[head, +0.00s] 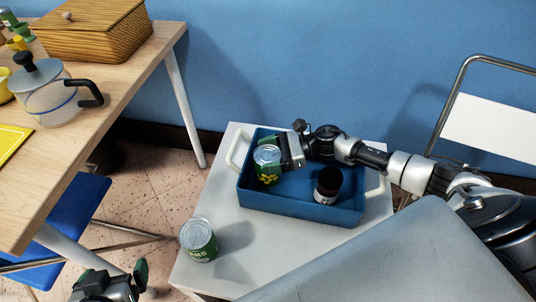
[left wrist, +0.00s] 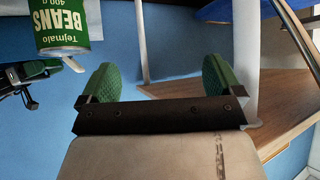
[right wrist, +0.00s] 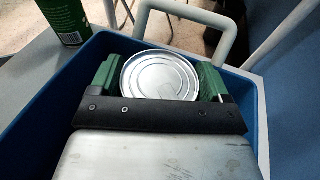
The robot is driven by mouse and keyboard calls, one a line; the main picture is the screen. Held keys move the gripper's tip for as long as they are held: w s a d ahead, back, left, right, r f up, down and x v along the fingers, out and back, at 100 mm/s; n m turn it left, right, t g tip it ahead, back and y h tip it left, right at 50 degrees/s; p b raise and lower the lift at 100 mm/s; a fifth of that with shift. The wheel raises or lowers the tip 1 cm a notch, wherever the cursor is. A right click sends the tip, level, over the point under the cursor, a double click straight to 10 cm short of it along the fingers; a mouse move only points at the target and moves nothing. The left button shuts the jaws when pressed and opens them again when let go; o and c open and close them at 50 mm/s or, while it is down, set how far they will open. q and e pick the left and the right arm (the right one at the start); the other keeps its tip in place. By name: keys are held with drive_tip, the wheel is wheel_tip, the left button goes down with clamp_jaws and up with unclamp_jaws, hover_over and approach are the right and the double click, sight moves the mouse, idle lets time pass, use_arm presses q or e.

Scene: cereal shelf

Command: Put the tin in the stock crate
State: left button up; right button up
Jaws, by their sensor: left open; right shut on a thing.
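The blue stock crate (head: 300,211) stands on a small white table. My right gripper (head: 283,155) is shut on a green tin (head: 267,171) with a yellow picture, upright inside the crate's left part. The right wrist view shows the tin's silver lid (right wrist: 160,75) between the green finger pads; I cannot tell whether its base touches the crate floor. A second green tin (head: 198,242), marked BEANS, stands on the white table left of the crate. It also shows in the left wrist view (left wrist: 62,25). My left gripper (head: 118,284) is open and empty, low beside the white table.
A dark jar (head: 328,184) stands in the crate's right part. A wooden table (head: 120,80) at the left bears a wicker box (head: 95,30) and a coffee pot (head: 52,92). A blue chair (head: 75,210) is below it. A white folding chair (head: 490,120) stands at the right.

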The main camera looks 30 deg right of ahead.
drive_tip(key=o, duration=1.5)
drive_tip(key=shift+r, duration=0.1)
drive_tip(key=shift+d, duration=0.1)
use_arm(q)
drive_tip(key=shift+s+a+f+g+p, duration=0.2)
drive_tip(key=shift+s+f+g, duration=0.1)
drive_tip(key=shift+s+g, duration=0.15)
drive_tip(key=shift+s+a+f+g+p, duration=0.15)
drive_tip(key=shift+s+f+g, duration=0.2)
drive_tip(key=shift+s, duration=0.15)
use_arm(e)
drive_tip(key=v, duration=1.1)
drive_tip(key=shift+s+d+r, duration=0.2)
drive_tip(key=shift+d, duration=0.15)
